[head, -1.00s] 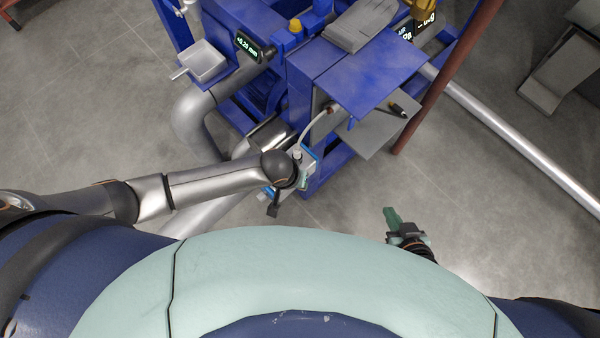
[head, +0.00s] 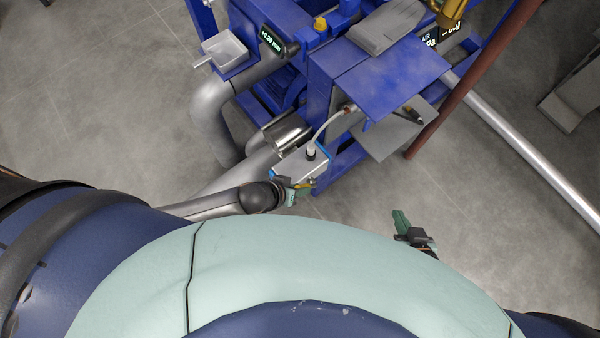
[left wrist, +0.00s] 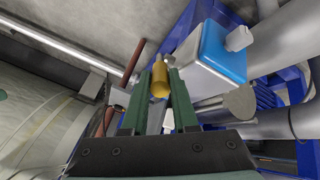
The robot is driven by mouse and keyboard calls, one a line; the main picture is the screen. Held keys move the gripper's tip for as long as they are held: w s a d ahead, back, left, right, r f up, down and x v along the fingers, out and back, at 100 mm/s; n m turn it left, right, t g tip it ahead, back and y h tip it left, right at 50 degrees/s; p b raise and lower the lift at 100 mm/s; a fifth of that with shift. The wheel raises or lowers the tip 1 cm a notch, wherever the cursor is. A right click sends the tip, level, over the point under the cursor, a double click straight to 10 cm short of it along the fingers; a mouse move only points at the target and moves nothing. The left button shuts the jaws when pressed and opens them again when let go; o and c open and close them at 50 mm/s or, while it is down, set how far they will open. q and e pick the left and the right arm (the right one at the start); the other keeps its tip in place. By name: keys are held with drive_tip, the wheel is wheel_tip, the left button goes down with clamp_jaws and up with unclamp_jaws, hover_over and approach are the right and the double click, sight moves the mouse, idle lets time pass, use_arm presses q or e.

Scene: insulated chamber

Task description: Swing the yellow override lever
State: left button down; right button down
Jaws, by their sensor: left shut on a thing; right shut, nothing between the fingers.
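The yellow override lever (head: 304,184) sticks out from the near side of a small white-and-blue box (head: 300,165) on the blue machine. In the left wrist view the lever's yellow grip (left wrist: 159,78) lies between the green fingers. My left gripper (head: 299,193) is shut on this grip; the left wrist view also shows the gripper (left wrist: 160,95) close up, with the box (left wrist: 213,60) just to its right. The lever's pivot is hard to make out. My right gripper (head: 402,222) is shut and empty, above the floor and away from the machine.
The blue machine (head: 380,75) fills the top middle, with silver pipes (head: 210,115) at its left. A grey cable (head: 325,125) runs to the box. A dark red post (head: 475,80) stands at the right. Floor (head: 500,220) is clear around my right gripper.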

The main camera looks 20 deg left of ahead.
use_arm(q)
drive_tip(key=shift+a, duration=0.1)
drive_tip(key=c, duration=0.7)
unclamp_jaws()
drive_tip(key=p+v, duration=0.2)
drive_tip(key=v, duration=1)
drive_tip(key=shift+r+p, duration=0.2)
drive_tip(key=shift+p, duration=0.1)
